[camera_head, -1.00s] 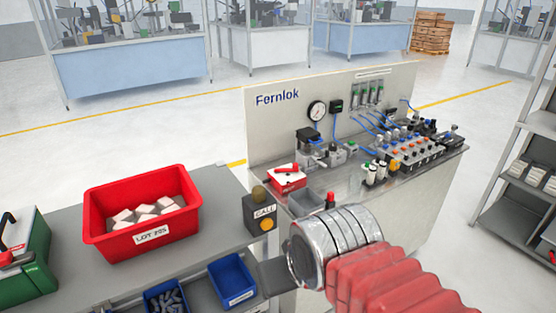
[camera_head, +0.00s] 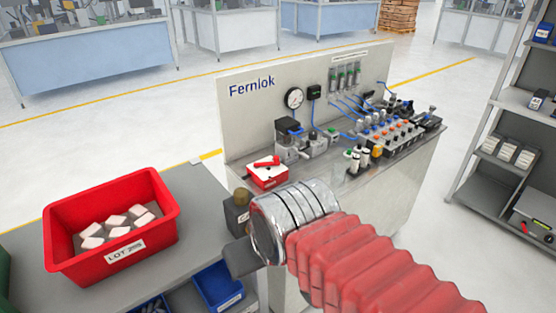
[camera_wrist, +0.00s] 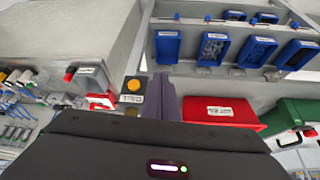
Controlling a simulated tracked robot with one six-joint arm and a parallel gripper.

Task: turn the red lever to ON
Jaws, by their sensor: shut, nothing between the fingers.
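A red lever (camera_head: 267,161) lies across the white top of a small red box (camera_head: 268,178) at the left end of the Fernlok bench. Its ON and OFF marks are too small to read. The box shows partly in the wrist view (camera_wrist: 101,101), cut off by my dark gripper body. My gripper (camera_head: 238,260) is shut and empty, in front of and below the lever box in the head view, apart from it. Its fingers also show in the wrist view (camera_wrist: 163,88), beside the yellow-button call box (camera_wrist: 133,92).
The Fernlok bench's backboard (camera_head: 240,120) and valve bank (camera_head: 390,133) stand behind and right of the lever. A red bin (camera_head: 110,235) of white blocks sits on the grey table at left. Blue bins (camera_head: 218,285) sit below. Shelves stand at far right.

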